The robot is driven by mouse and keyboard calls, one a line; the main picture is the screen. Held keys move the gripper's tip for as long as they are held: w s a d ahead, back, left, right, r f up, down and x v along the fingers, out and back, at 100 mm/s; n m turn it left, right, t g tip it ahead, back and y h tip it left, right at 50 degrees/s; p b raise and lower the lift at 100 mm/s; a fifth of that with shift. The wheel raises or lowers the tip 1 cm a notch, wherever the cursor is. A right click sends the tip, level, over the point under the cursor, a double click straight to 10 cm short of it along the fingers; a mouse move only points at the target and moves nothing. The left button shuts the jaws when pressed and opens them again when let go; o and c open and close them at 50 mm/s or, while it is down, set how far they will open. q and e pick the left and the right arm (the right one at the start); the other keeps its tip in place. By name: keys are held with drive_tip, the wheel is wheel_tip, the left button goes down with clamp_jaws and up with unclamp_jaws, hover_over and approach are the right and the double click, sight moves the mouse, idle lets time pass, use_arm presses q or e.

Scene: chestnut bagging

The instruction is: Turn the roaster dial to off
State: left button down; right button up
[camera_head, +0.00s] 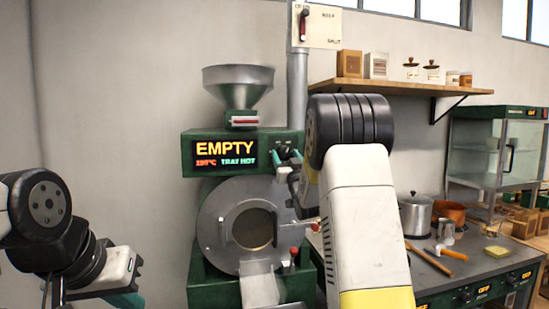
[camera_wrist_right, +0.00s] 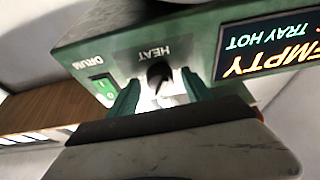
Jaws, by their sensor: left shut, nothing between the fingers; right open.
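The roaster (camera_head: 192,150) is a green machine with a round metal drum door. Its display (camera_head: 224,152) reads EMPTY, with TRAY HOT below. The dark dial (camera_wrist_right: 160,75) is on the panel beside the word HEAT, upside down in the right wrist view. My right gripper (camera_wrist_right: 161,98) is open, with one green finger on each side of the dial; I cannot tell whether either touches it. In the head view, my right gripper (camera_head: 289,160) is at the panel's right end and partly hides the dial area. My left gripper (camera_head: 126,300) is shut and empty at lower left, away from the roaster.
A green DRUM switch (camera_wrist_right: 103,88) sits close to the dial. A metal hopper (camera_head: 238,88) tops the roaster, and a chute (camera_head: 259,287) sticks out below. A counter (camera_head: 440,285) with a pot (camera_head: 415,214) and utensils is at right.

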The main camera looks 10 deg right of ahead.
clamp_jaws()
